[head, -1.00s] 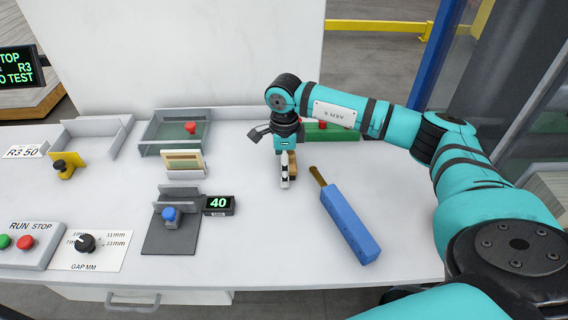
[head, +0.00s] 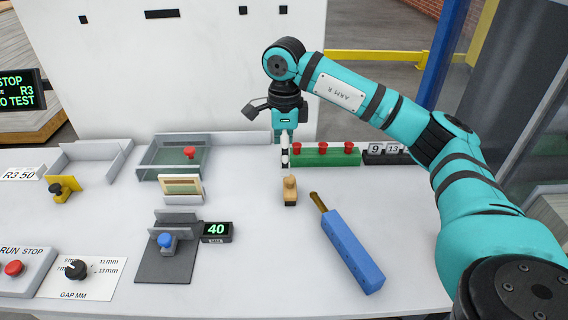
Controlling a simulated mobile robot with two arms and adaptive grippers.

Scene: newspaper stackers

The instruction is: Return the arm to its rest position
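My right arm (head: 395,115) reaches in from the right and bends down over the back of the white table. My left gripper is not in view.
A blue tool with a brown handle (head: 350,248) lies front right. Trays (head: 172,158), a 40 display (head: 216,231) and a gap dial (head: 75,269) are to the left.

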